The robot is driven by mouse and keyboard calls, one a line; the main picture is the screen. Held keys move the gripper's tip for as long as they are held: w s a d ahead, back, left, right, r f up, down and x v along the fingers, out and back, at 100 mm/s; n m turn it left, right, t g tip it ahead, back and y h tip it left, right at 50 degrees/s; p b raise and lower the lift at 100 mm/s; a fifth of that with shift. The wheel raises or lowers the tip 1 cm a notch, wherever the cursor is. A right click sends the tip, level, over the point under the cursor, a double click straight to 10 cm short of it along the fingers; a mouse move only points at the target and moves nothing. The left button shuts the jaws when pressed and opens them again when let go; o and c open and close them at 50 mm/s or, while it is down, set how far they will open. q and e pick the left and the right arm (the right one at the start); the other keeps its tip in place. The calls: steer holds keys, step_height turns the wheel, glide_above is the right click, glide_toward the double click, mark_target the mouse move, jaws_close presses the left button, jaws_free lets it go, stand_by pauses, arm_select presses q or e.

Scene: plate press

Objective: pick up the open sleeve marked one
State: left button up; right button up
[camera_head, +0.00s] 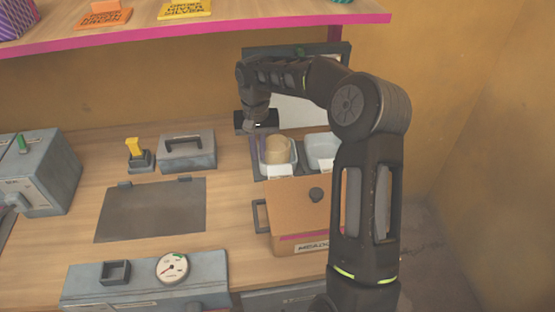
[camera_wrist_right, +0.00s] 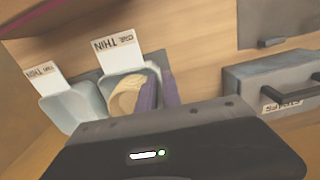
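No mark "one" can be read in either view. A tan, rounded piece (camera_head: 278,149) sits in the left of two pale bins (camera_head: 292,160); it also shows in the wrist view (camera_wrist_right: 126,98) with a curled edge. Narrow purple strips (camera_wrist_right: 148,92) stand beside it; I cannot tell whether they are part of a sleeve or my fingers. My right gripper (camera_head: 259,140) reaches down over the left side of this bin. Its dark body fills the bottom of the wrist view, and its opening is not clear. My left gripper is not in view.
A second pale bin (camera_head: 321,150) stands to the right. A brown box with a knob (camera_head: 300,207) is in front of the bins. A grey handled box (camera_head: 187,151) and yellow-handled stand (camera_head: 136,154) are left. A pink-edged shelf (camera_head: 200,38) hangs above.

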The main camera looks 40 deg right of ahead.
steer(key=shift+f, duration=0.1)
steer(key=shift+s+f+p, duration=0.1)
steer(key=shift+f+p, duration=0.2)
steer(key=shift+f, duration=0.05)
step_height(320, 180, down, 4)
steer(key=shift+r+p, duration=0.2)
steer(key=shift+p, duration=0.4)
steer(key=shift+f, duration=0.35)
jaws_close()
steer(key=shift+r, duration=0.1)
stand_by(0.9)
